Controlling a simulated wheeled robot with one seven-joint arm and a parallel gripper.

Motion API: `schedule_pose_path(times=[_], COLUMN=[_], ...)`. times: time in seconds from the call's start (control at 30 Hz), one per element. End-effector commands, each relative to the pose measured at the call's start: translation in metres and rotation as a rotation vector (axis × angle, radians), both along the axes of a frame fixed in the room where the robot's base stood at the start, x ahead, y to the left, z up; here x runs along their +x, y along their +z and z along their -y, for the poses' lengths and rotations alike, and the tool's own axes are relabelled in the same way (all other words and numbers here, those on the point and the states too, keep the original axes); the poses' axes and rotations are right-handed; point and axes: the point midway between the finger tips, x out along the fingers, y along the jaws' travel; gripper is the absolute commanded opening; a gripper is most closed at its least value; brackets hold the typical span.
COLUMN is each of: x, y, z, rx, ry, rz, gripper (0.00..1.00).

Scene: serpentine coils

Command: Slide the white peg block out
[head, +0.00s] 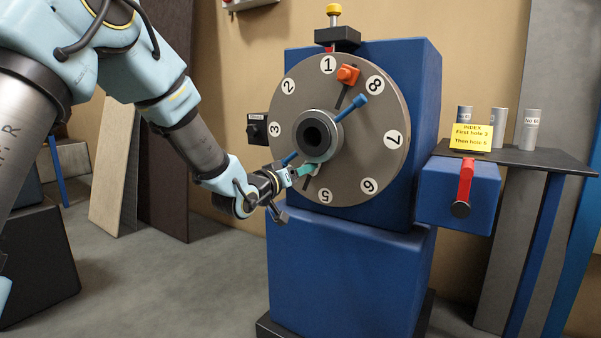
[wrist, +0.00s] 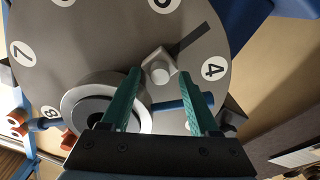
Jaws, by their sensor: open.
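The white peg block (wrist: 160,68), with a round peg on its face, sits on the grey numbered disc (head: 385,105) at the inner end of a dark radial slot (wrist: 195,40), near the number 4 in the wrist view. My gripper (head: 311,168) is at the lower left of the hub in the head view and largely hides the block there. In the wrist view, my gripper's (wrist: 157,74) two green fingers are apart, with tips on either side of the block. I cannot tell whether they touch it. Nothing is held.
A blue rod (wrist: 169,104) runs from the hub (wrist: 80,100) across the space behind my fingers. An orange block (head: 347,74) and another blue rod (head: 352,108) are on the upper disc. A red handle (head: 465,180) and yellow index card (head: 471,137) are at right.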

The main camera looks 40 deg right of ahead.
Motion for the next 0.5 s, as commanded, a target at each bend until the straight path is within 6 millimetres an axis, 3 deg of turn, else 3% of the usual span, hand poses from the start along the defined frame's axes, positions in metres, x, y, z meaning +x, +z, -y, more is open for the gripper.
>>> schedule_pose_path(times=[0.2,0.5], x=[0.0,-0.0002], y=[-0.0002,-0.0001], z=[0.0001,-0.0001], rx=[0.0,0.0], ry=[0.0,0.0], rz=[0.0,0.0], gripper=[0.61,0.28])
